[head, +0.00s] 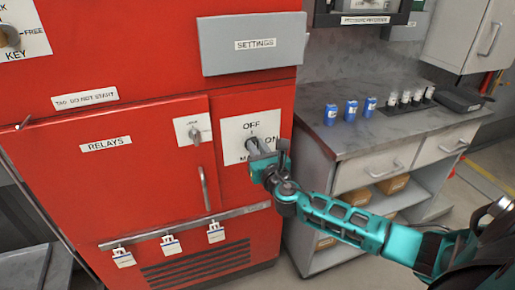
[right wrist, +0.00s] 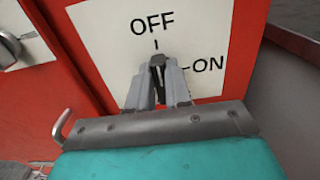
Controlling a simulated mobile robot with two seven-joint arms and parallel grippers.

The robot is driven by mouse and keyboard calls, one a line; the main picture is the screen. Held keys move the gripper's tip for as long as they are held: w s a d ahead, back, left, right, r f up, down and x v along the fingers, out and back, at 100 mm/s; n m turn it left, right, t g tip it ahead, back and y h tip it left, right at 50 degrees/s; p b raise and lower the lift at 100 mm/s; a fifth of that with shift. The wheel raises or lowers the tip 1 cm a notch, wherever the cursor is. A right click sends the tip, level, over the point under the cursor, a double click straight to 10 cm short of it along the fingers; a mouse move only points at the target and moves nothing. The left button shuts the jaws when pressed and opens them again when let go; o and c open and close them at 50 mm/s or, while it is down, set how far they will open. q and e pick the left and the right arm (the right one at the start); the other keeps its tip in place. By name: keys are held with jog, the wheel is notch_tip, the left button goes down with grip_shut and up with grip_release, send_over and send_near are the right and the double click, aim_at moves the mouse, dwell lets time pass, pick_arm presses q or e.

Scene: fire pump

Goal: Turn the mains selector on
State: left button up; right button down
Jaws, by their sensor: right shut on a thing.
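The mains selector (right wrist: 157,62) sits on a white plate (right wrist: 110,50) marked OFF at the top and ON at the right, on the red cabinet. The plate also shows in the head view (head: 235,128), with a third label at its bottom partly hidden by my gripper. My right gripper (right wrist: 158,75) is shut on the selector's dark knob, which is mostly hidden between the fingers. The knob appears to point up toward the OFF mark. In the head view my right gripper (head: 254,148) covers the knob. My left gripper is not in view.
The red cabinet has a relays door (head: 110,180) with a handle (head: 204,188), a small key switch (head: 195,134) and a grey settings box (head: 254,43) above the selector. Padlocks (head: 170,244) hang from a rail below. A grey counter (head: 370,130) with blue items stands to the right.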

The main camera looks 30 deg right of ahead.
jog(key=shift+d+m, duration=0.1)
jog(key=shift+m, duration=0.2)
jog(key=shift+s+d+f+m+b, duration=0.1)
jog(key=shift+d+f+m+b, duration=0.35)
jog(key=shift+m, duration=2.4)
jog(key=shift+s+f+m+b, duration=0.1)
jog(key=shift+m+b, duration=0.6)
jog(key=shift+m, duration=2.1)
jog(key=shift+d+f+m+b, duration=0.25)
jog(key=shift+m+b, duration=0.35)
jog(key=shift+m, duration=2.25)
jog(key=c, duration=1.1)
grip_release()
jog(key=shift+o, duration=0.2)
jog(key=shift+s, duration=0.1)
jog(key=p+v, duration=0.1)
jog(key=v, duration=1.1)
jog(key=shift+s, duration=0.35)
